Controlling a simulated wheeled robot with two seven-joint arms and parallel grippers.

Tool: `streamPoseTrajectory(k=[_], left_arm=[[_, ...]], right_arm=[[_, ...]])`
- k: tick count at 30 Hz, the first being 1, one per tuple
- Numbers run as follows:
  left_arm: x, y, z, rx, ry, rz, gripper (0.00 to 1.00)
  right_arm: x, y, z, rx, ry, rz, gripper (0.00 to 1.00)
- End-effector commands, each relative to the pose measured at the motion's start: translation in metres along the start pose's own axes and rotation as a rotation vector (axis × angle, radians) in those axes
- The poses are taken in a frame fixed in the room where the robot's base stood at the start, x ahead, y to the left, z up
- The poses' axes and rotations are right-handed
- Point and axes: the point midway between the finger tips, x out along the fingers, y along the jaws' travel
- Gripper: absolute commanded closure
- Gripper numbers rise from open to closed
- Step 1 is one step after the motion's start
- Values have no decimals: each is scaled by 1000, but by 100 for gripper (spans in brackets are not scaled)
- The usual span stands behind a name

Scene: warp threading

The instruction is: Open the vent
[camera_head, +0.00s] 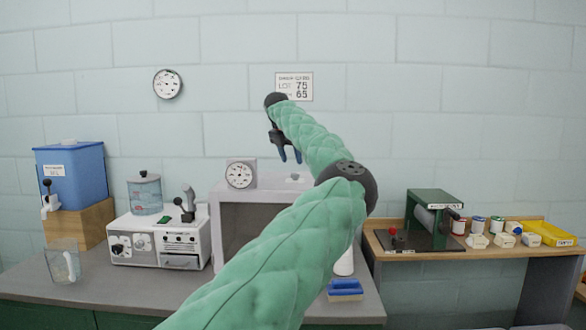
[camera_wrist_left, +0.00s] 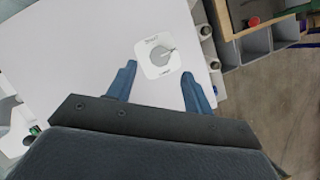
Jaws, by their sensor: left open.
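The vent control (camera_wrist_left: 161,55) is a white square plate with a round dial and a thin grey pointer. Its small lettering is too blurred to read surely. In the head view the vent control is a small pale shape (camera_head: 294,178) on the chamber top. My left gripper (camera_head: 290,158) is open and points down above the chamber. In the left wrist view its blue fingers (camera_wrist_left: 160,74) are apart with the plate between and beyond them. My right gripper is not visible.
A gauge (camera_head: 240,174) stands on the chamber's top left. A control unit (camera_head: 158,240) and a blue tank (camera_head: 72,170) stand further left. A wooden-topped bench (camera_head: 440,252) with a green roller device (camera_head: 432,215) and several jars is at right. My left arm hides part of the chamber.

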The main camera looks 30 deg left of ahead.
Motion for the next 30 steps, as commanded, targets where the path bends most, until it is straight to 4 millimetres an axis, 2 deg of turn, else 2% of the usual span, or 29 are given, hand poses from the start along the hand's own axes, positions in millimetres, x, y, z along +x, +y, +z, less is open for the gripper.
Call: streamPoseTrajectory(k=[3,8,24,30], left_arm=[[-12,0,0,0,-1,1,49],[-21,0,0,0,0,1,49],[-22,0,0,-1,0,1,49],[-22,6,4,-69,-23,31,49]], right_arm=[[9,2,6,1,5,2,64],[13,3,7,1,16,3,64],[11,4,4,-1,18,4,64],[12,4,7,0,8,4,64]])
